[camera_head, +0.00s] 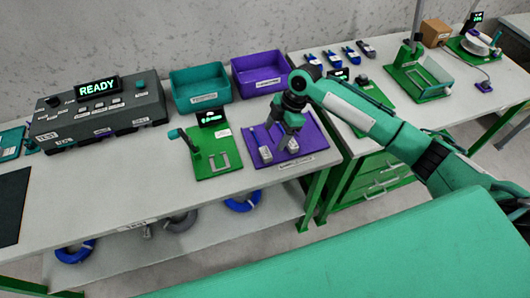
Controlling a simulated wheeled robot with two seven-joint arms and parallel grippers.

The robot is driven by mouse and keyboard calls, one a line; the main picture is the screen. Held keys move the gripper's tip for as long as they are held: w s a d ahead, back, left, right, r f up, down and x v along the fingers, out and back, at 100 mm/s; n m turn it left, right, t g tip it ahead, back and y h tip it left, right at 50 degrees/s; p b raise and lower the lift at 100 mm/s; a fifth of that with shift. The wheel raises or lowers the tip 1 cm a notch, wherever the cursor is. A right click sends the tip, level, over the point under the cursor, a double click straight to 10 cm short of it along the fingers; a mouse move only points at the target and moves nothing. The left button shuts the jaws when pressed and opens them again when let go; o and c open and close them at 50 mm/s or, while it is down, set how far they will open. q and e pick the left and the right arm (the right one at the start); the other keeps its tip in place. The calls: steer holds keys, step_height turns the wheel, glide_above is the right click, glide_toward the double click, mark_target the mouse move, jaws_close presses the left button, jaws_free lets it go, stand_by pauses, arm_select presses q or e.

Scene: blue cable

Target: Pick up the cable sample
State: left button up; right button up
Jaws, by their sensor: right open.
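My right gripper (283,138) reaches in from the right and points down over a purple plate (312,143) on the bench. It is open. Two small grey blocks (266,154) sit on the plate close to the fingers; I cannot tell whether the fingers touch them. I cannot clearly make out a cable sample there; it may be too small or hidden behind the gripper. My left gripper is not in view.
A green fixture (215,160) stands left of the plate. Teal (200,88) and purple (259,72) bins stand behind. A dark tester (100,112) reads READY. Blue coils (75,250) lie on the lower shelf. Small tools (349,56) lie on the right bench.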

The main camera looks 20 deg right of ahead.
mark_target(265, 152)
steer(key=x, duration=0.2)
steer(key=shift+a+f, duration=0.15)
steer(key=shift+f, duration=0.15)
steer(key=p+x, duration=0.2)
steer(key=x, duration=0.2)
steer(key=shift+w+f, duration=0.1)
steer(key=shift+f, duration=0.05)
steer(key=shift+a+f, duration=0.2)
steer(key=shift+f, duration=0.25)
steer(key=c, duration=1.1)
steer(key=shift+r, duration=0.15)
